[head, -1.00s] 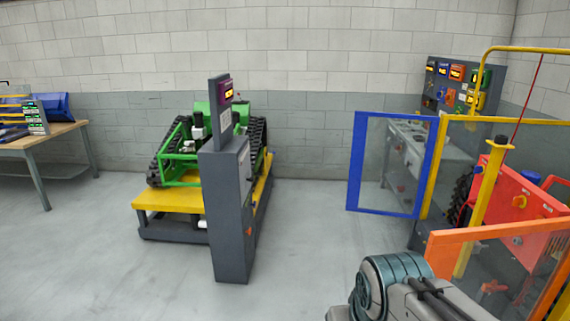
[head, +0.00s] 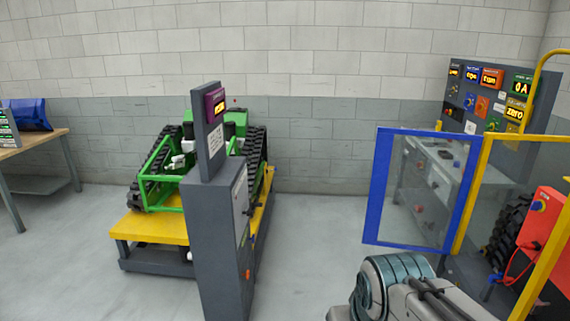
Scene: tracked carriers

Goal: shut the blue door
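The blue door (head: 372,188) is a blue frame with a clear pane, at right of centre in the head view. It stands swung out to the left from a yellow post (head: 472,195), so it is open. A grey workbench with drawers shows through its pane. My arm is at the bottom right, in front of and below the door. My gripper is not visible in the head view.
A dark grey control pedestal (head: 215,240) stands left of centre. Behind it, a green tracked carrier (head: 160,170) sits on a yellow platform (head: 150,228). A red machine (head: 545,225) is behind the clear panel at right. Floor between pedestal and door is clear.

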